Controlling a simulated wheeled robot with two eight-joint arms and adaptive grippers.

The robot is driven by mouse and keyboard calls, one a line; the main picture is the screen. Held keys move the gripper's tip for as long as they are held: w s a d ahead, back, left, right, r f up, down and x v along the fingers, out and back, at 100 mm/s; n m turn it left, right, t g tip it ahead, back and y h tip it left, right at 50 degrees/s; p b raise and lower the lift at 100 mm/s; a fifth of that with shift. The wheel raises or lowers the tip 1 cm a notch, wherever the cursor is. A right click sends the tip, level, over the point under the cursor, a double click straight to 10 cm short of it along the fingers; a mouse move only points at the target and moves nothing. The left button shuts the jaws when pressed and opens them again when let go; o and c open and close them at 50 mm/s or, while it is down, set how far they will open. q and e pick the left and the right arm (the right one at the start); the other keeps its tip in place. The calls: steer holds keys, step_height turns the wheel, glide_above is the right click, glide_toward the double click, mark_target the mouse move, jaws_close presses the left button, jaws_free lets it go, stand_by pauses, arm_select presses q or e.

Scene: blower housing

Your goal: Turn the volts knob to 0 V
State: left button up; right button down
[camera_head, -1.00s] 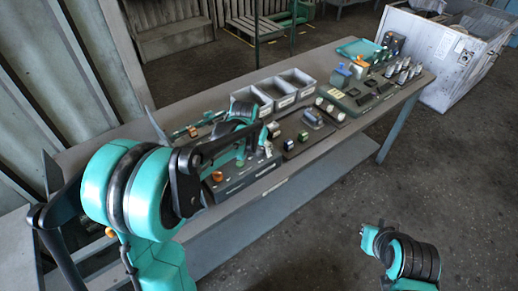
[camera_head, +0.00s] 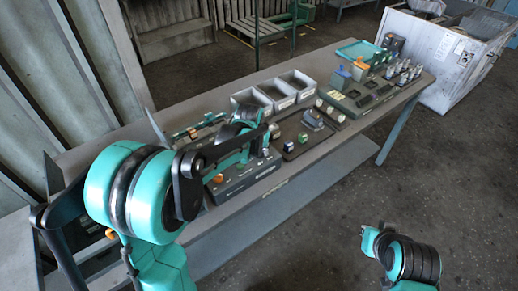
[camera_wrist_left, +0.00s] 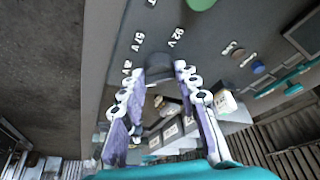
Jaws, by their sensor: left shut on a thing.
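The control box (camera_head: 245,181) stands at the table's front edge in the head view, beneath my left forearm. In the left wrist view its dark face (camera_wrist_left: 112,28) carries volt labels, one reading 92 V and another apparently 67 V. A dark round knob (camera_wrist_left: 158,73) sits just below these labels. My left gripper (camera_wrist_left: 160,70) has its fingertips on either side of this knob and is shut on it. The knob's pointer is hidden, so its setting cannot be read. In the head view the knob and left fingertips are hidden or too small to make out.
Three grey bins (camera_head: 272,92) stand behind the box on the table (camera_head: 150,128). Other control panels (camera_head: 362,93) with knobs and switches lie to the right. An orange button (camera_head: 218,178) is on the box. My right arm is at lower right, clear of the table.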

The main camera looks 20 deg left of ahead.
arm_select(q)
steer(key=n+y, duration=0.1)
steer(key=n, duration=0.1)
steer(key=n+y, duration=0.1)
steer(key=n, duration=0.2)
steer(key=shift+d+g, duration=0.15)
steer(key=shift+g, duration=0.15)
steer(key=n+g+y, duration=0.1)
steer(key=n, duration=0.4)
steer(key=shift+w+d+p, duration=0.1)
steer(key=shift+p, duration=0.25)
steer(key=shift+n+y, duration=0.3)
steer(key=o, duration=1.2)
steer(key=shift+c, duration=0.2)
steer(key=v, duration=1.2)
steer(key=shift+w, duration=0.2)
